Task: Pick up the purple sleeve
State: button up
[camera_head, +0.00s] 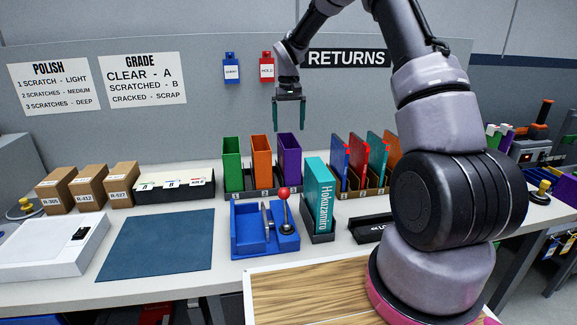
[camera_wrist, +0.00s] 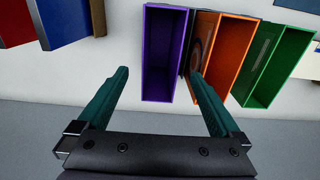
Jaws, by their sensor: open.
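The purple sleeve (camera_head: 289,158) is a tall, open-topped box standing upright in a dark rack on the bench, right of an orange sleeve (camera_head: 261,158) and a green sleeve (camera_head: 232,162). My gripper (camera_head: 290,128) hangs above it, fingers pointing down, open and empty. In the wrist view the purple sleeve (camera_wrist: 160,60) shows from above between the two dark green fingers, with its opening empty.
Several coloured cases (camera_head: 368,155) stand in a second rack to the right. A teal case (camera_head: 317,190) stands in front, beside a blue fixture (camera_head: 250,240) with a red-knobbed lever. Cardboard boxes (camera_head: 88,184) and a blue mat (camera_head: 155,243) lie left. A wall is close behind.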

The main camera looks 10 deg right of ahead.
notch_tip(320, 180, down, 7)
dwell(0.4)
jog(key=shift+r, duration=0.1)
grip_shut()
